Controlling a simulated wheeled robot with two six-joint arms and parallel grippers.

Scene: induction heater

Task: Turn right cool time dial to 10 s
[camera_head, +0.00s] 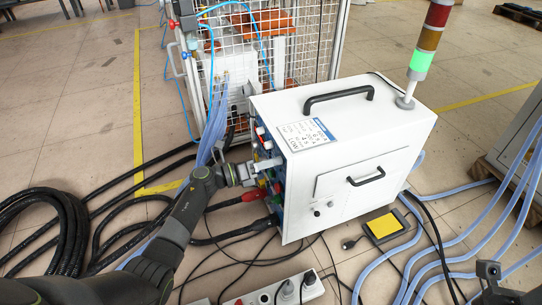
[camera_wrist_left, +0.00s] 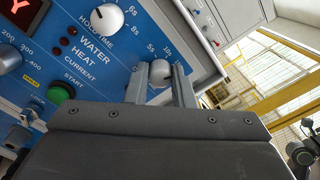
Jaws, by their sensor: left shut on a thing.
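The induction heater (camera_head: 355,140) is a white box with a blue control panel on its left side. In the left wrist view, the cool time dial (camera_wrist_left: 160,71) is a pale round knob with marks such as 5s and 10s above it. My left gripper (camera_head: 262,165) is shut on this dial, with one finger on each side of it in the left wrist view (camera_wrist_left: 161,86). The dial's pointer is not clear, so I cannot tell its setting. A dark part of my right arm shows at the bottom right of the head view; its jaws cannot be made out.
A white hold time dial (camera_wrist_left: 102,18), dark red lamps and a green start button (camera_wrist_left: 60,92) share the panel. Black cables and a red connector (camera_head: 253,195) run below my left gripper. A power strip (camera_head: 285,291) and a yellow-topped pedal (camera_head: 384,226) lie on the floor.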

